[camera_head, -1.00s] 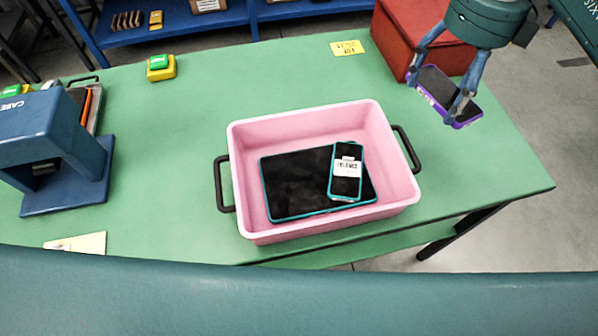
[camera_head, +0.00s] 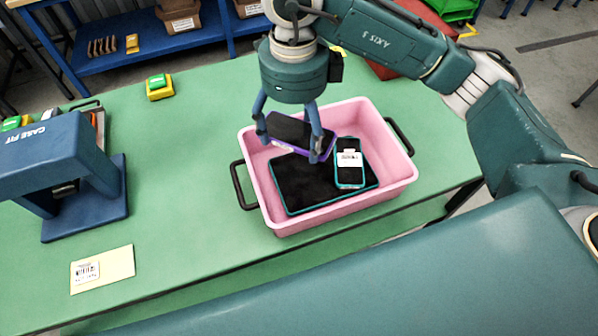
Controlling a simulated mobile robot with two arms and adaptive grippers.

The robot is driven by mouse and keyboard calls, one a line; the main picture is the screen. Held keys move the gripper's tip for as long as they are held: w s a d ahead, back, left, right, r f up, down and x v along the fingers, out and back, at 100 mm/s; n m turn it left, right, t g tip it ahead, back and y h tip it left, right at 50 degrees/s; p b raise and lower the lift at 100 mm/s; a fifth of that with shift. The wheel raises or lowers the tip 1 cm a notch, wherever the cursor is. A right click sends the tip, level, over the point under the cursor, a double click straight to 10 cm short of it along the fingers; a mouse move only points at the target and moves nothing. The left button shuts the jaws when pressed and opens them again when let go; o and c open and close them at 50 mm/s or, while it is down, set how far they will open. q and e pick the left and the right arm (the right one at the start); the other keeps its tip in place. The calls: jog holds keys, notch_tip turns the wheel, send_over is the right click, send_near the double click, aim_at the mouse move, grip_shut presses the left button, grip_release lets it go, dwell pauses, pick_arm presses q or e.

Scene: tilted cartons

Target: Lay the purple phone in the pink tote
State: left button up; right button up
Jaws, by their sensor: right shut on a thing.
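The pink tote (camera_head: 402,176) stands on the green table with a black handle at each end. Inside it lie a dark tablet with a teal edge (camera_head: 300,190) and a teal-edged phone (camera_head: 349,165) with a white label, which rests partly on the tablet. My right gripper (camera_head: 291,143) is shut on the purple phone (camera_head: 293,131) and holds it tilted over the back left part of the tote. The phone is above the tablet and hides part of the tote's inside. My left gripper is not in view.
A blue press-like stand (camera_head: 75,175) is on the left of the table. A yellow box with a green button (camera_head: 159,87) sits at the back left, and a labelled card (camera_head: 102,269) lies at the front left. A red box (camera_head: 385,70) is partly hidden behind my right arm.

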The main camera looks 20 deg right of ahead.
jog(key=p, duration=0.1)
send_over(296, 185)
notch_tip(296, 185, down, 10)
jog(key=shift+f, duration=0.2)
notch_tip(296, 185, down, 4)
jog(key=shift+f+p, duration=0.25)
jog(key=shift+p, duration=0.4)
jog(key=shift+f+b, duration=0.65)
jog(key=shift+b, duration=0.1)
jog(key=o, duration=1.3)
